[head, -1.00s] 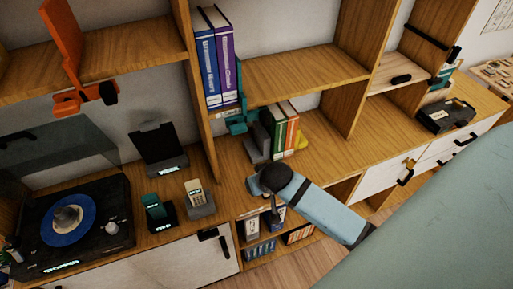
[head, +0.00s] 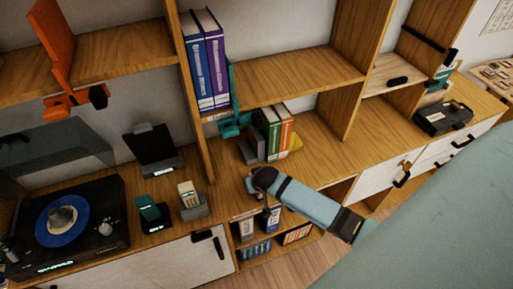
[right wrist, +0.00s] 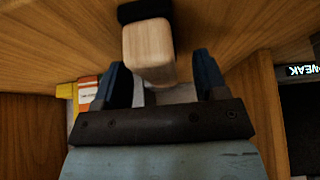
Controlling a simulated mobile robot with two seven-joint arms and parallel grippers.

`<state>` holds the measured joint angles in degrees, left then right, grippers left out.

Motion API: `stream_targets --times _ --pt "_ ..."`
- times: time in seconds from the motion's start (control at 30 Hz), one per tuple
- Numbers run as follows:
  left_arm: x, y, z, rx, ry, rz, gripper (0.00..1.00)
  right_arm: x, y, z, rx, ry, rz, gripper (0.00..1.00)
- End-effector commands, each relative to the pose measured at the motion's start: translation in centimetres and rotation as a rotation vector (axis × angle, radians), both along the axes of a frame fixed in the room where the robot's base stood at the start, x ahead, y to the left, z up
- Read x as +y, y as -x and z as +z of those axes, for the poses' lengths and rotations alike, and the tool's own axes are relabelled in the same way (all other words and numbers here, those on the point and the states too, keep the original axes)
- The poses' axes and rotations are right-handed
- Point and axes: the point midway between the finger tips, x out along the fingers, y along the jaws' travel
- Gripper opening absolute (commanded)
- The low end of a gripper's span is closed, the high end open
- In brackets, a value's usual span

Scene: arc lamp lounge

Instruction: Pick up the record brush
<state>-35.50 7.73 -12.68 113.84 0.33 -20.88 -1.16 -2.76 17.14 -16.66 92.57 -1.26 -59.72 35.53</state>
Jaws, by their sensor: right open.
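A pale wooden block with a black part at its far end, apparently the record brush (right wrist: 148,50), shows at the top middle of the right wrist view. My right gripper (right wrist: 161,75) is open, with one dark blue finger on either side of the block's near end. I cannot tell whether either finger touches it. In the head view my right gripper (head: 258,180) is over the front edge of the wooden cabinet top (head: 318,165). The brush is not clearly visible there, probably hidden by the gripper. My left gripper is not in view.
A turntable (head: 102,235) with a blue-labelled record and small stands (head: 194,208) are to the left. Books (head: 270,135) and a teal bookend (head: 232,125) are behind the gripper. A shelf upright (head: 195,110) rises nearby. The cabinet top to the right is mostly clear.

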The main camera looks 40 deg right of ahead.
Motion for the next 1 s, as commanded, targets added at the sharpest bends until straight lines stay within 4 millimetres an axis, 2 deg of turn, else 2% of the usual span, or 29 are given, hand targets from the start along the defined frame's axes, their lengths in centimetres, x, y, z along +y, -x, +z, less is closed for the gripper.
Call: stream_targets --times 0.1,1.0 --pt "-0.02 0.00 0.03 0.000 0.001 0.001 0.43 -0.04 -0.25 -0.56 0.000 -0.001 0.000 0.66" --pt "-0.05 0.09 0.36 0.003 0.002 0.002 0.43 -0.07 -0.22 -1.07 0.000 0.000 0.000 0.66"
